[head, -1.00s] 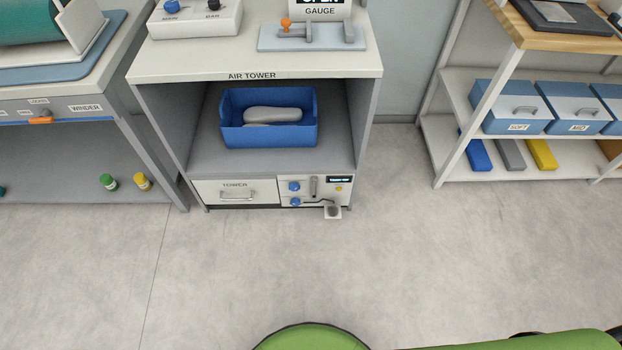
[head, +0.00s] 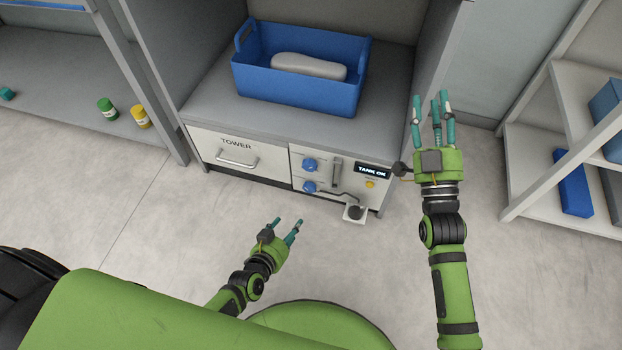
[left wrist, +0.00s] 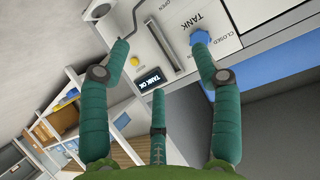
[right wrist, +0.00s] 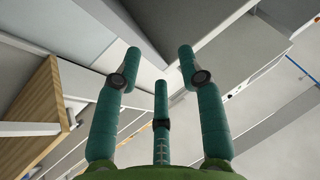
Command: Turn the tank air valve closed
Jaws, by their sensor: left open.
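The tank air valve is a blue knob on the white panel (head: 322,190) low in the air tower. Two blue knobs show there, an upper one (head: 310,165) and a lower one (head: 309,187). In the left wrist view a blue knob (left wrist: 201,37) sits by the words TANK and CLOSED, just beyond a fingertip. My left gripper (head: 286,225) is open and empty, in front of and below the panel, apart from it in the head view. My right gripper (head: 432,99) has its fingers spread, empty, raised to the right of the tower.
A display (head: 372,171) reads TANK with a short word after it. A lever slot (head: 336,172), a yellow button (head: 370,184) and a drawer (head: 236,150) sit nearby. A blue bin (head: 300,95) holds a grey insole-like piece. A shelf rack (head: 545,180) stands right.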

